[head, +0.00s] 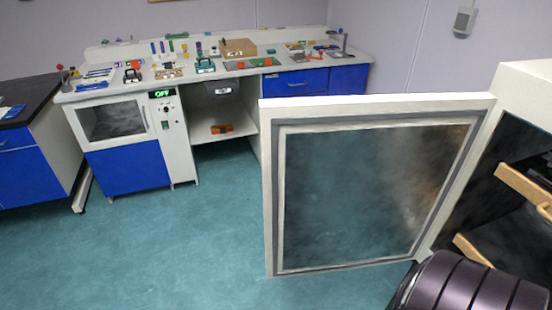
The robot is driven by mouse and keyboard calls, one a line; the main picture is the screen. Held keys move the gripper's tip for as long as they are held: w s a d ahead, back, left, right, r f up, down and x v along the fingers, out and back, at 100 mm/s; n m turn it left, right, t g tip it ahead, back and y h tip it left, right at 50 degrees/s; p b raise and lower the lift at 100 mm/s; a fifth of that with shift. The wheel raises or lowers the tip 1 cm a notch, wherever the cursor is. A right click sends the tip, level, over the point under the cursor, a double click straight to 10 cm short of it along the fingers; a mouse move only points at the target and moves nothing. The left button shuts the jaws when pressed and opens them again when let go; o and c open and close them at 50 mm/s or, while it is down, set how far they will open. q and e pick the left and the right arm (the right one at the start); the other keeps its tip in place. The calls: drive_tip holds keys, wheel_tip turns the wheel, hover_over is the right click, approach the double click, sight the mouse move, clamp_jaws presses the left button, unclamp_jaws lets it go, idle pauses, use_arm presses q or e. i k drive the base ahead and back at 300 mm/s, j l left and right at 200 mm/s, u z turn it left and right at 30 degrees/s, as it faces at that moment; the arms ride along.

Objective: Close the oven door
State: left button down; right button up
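The oven door (376,195) stands wide open in the right half of the head view. It is a white-framed panel with a grey seal and a large dark, glassy middle. Its right edge meets the white oven body (526,85) at the far right, which is cut off by the picture edge. The oven's dark inside shows, with tan bars (524,188) in it. Neither of my grippers is in view, and nothing is seen touching the door.
A long white bench (220,68) with blue drawers and many small items stands along the back wall. A windowed unit (113,119) with a lit OFF display is built into its left end. A black-topped cabinet (25,100) stands far left. The teal floor (170,240) left of the door is clear.

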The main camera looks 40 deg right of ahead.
sight(350, 182)
drive_tip(key=i+j+u, duration=0.2)
drive_tip(key=i, duration=0.75)
drive_tip(key=i+z, duration=0.6)
drive_tip(key=z, duration=0.25)
drive_tip(key=i+z, duration=0.25)
drive_tip(key=z, duration=0.15)
drive_tip(key=i+z, duration=0.1)
drive_tip(key=z, duration=0.35)
drive_tip(key=i+z, duration=0.15)
drive_tip(key=z, duration=0.3)
drive_tip(key=i+z, duration=0.1)
drive_tip(key=z, duration=0.35)
drive_tip(key=i+j+z, duration=0.1)
drive_tip(key=z, duration=0.3)
drive_tip(key=i+j+z, duration=0.1)
drive_tip(key=z, duration=0.35)
drive_tip(key=j+z, duration=0.15)
drive_tip(key=z, duration=0.3)
drive_tip(key=i+j+z, duration=0.15)
drive_tip(key=z, duration=0.2)
drive_tip(key=i+j+z, duration=0.2)
drive_tip(key=z, duration=0.15)
drive_tip(key=i+j+z, duration=0.15)
drive_tip(key=j+z, duration=0.2)
drive_tip(key=l, duration=0.05)
